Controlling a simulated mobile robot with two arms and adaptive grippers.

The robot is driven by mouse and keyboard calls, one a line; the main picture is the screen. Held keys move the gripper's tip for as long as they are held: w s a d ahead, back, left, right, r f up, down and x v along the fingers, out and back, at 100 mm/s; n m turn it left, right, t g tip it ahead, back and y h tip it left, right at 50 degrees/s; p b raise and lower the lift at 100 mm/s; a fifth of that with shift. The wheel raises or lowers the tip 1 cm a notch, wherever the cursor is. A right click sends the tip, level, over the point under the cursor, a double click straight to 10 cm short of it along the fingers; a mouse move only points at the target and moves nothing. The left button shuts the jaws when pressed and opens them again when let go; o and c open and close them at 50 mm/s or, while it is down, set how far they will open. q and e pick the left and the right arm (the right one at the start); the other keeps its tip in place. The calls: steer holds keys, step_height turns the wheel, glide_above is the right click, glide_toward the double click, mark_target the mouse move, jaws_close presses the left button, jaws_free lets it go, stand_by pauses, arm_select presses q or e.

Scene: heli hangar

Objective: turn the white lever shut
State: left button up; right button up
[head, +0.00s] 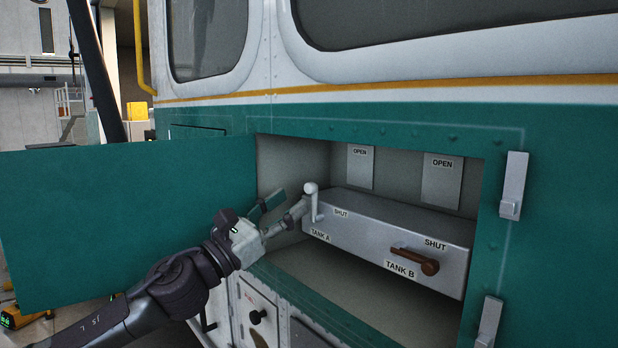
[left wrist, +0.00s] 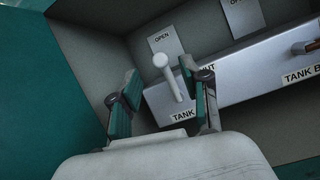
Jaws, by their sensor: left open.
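The white lever (head: 313,203) is on the left end of a grey valve box (head: 380,235) inside the open compartment, by the TANK A label. In the head view it stands roughly upright, with its round knob at the top. My left gripper (head: 290,205) is open at the compartment mouth, just left of the lever. In the left wrist view the lever (left wrist: 168,76) shows beyond and between the open fingers of the gripper (left wrist: 165,100). Whether a finger touches it I cannot tell. My right gripper is not in view.
A brown lever (head: 415,260) lies sideways by TANK B on the same box. OPEN plates (head: 441,181) are on the back wall, SHUT labels on the box. The green door (head: 125,220) stands open at left, behind my arm. Latches (head: 513,186) are on the right edge.

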mark_target(307, 189)
arm_select(q)
steer(key=p+x, duration=0.1)
steer(key=x, duration=0.5)
steer(key=shift+p, duration=0.3)
steer(key=shift+c, duration=0.4)
jaws_close()
